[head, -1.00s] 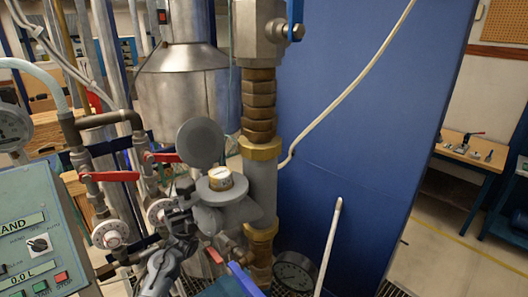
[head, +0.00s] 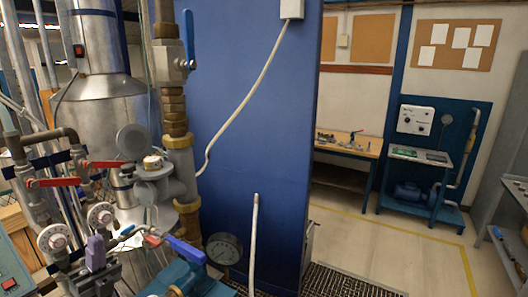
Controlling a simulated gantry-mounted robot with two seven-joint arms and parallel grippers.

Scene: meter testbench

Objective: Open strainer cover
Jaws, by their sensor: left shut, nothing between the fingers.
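A round grey lid (head: 132,138) stands raised, nearly upright, behind this top. It looks like a hinged cover standing open; I cannot tell for sure whether it is the strainer cover. My left gripper (head: 95,243) is low at the left, its fingers pointing up and closed together with nothing between them. It is in front of and below the grey body, apart from it and from the lid. My right gripper is not in view.
Red valve levers (head: 55,182) and a white dial (head: 100,215) crowd the left. A white rod (head: 253,245) rises before the blue panel (head: 255,120). Open floor lies right.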

